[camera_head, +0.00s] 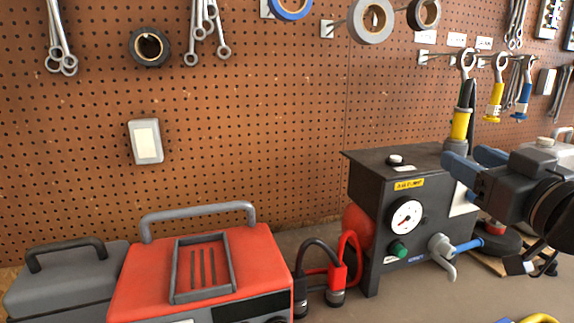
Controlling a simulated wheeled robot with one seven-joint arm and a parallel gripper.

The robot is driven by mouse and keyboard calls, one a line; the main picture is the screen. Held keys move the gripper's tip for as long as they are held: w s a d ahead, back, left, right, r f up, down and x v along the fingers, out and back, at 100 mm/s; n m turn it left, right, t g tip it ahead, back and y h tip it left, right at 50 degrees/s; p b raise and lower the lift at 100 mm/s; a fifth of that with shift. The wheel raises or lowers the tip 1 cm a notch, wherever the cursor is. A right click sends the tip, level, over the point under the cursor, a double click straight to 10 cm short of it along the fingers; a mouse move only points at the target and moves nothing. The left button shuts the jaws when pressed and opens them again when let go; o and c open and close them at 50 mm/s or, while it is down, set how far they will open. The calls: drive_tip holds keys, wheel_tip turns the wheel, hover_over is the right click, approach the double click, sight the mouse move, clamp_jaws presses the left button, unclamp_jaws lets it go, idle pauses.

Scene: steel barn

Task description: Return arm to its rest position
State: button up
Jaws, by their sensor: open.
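My gripper (468,158) reaches in from the right edge, pointing left. Its two blue fingers are apart, and I see nothing held between them. In the picture it overlaps the right side of a black box-shaped device (370,190) with a pressure gauge (405,216). I cannot tell how close the fingers are to that device. The dark joint of my arm behind the gripper is cut off by the right edge.
A red toolbox (255,262) and a grey case (60,285) stand on the bench at left. Red and black clamps (335,275) lie beside the device. Bench front centre is clear.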

drive_tip(key=s+a+f+m+g+h, duration=0.1)
drive_tip(key=s+a+f+m+h, duration=0.1)
drive_tip(key=s+f, duration=0.85)
drive_tip(key=s+a+f+m+g+h, duration=0.1)
drive_tip(key=s+a+f+m+h, duration=0.15)
drive_tip(key=s+f, duration=0.8)
drive_tip(key=s+f+g, duration=0.1)
drive_tip(key=s+f, duration=0.1)
drive_tip(key=s, duration=0.9)
drive_tip(key=s+f+n+y, duration=0.1)
drive_tip(key=s+f, duration=0.2)
drive_tip(key=s, duration=0.7)
drive_tip(key=shift+s+a+f+g, duration=0.2)
drive_tip(key=shift+s+a+g, duration=0.2)
